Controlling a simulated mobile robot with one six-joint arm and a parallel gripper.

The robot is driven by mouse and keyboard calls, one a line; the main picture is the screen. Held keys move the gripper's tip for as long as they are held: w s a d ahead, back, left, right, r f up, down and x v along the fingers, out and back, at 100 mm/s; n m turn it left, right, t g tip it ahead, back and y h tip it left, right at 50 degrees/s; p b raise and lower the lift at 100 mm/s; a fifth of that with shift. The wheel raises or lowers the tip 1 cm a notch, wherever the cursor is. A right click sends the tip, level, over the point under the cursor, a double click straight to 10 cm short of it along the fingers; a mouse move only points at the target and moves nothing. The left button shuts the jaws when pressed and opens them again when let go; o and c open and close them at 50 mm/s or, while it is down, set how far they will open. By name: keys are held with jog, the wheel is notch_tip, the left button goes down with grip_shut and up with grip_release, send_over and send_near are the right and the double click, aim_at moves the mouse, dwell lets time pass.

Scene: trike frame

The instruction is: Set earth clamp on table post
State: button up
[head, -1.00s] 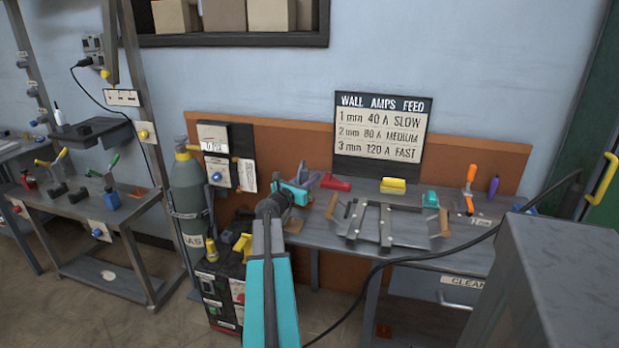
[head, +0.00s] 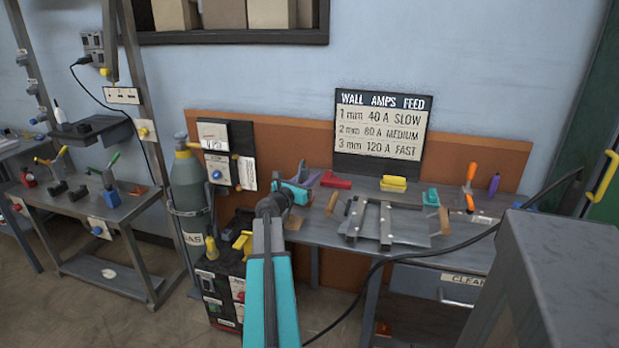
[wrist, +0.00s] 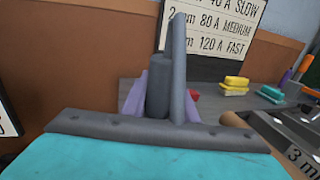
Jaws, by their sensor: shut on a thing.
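My gripper (head: 288,195) is at the left end of the grey workbench, at the tip of my teal arm. In the wrist view it is shut on a dark grey cylindrical piece (wrist: 158,88), which I take to be part of the earth clamp. A purple part (wrist: 133,100) shows behind it, and in the head view a purple piece (head: 313,178) shows just beyond the gripper. I cannot tell whether this purple part belongs to the clamp. The table post cannot be told apart from these parts, nor whether the clamp touches it.
On the bench, a red tool (head: 335,181) lies close right of the gripper. A metal frame fixture (head: 385,222), a yellow block (head: 393,184) and an orange-handled tool (head: 470,175) stand further right. A gas cylinder (head: 190,190) and welding machine (head: 222,290) are at left.

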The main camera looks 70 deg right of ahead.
jog(key=shift+f, duration=0.2)
jog(key=o, duration=1.1)
jog(key=shift+a, duration=0.15)
jog(key=v, duration=1.3)
jog(key=shift+a, duration=0.25)
jog(key=shift+w, duration=0.1)
